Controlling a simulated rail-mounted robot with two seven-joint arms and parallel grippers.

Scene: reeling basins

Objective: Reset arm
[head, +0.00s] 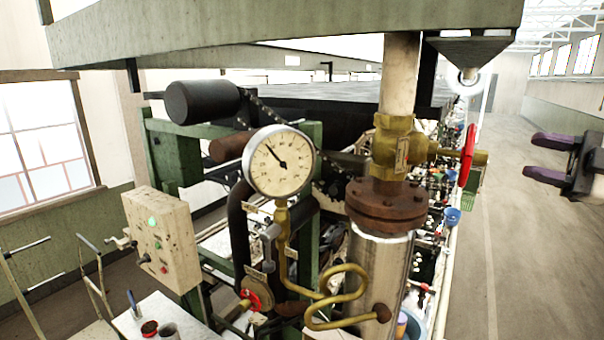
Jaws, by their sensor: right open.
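My right gripper (548,156) shows at the right edge of the head view. Its two dark fingers with purplish pads point left and stand apart, with nothing between them. It is over the open floor, clear of the machinery to its left. The rest of my right arm is cut off by the picture's edge. My left gripper is not in view.
A pressure gauge (279,161), a brass valve with a red handwheel (468,156) and a rusty flanged pipe (387,205) fill the middle. A control box (160,238) stands left. A green overhead beam (280,30) crosses the top. The aisle floor (510,260) is clear.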

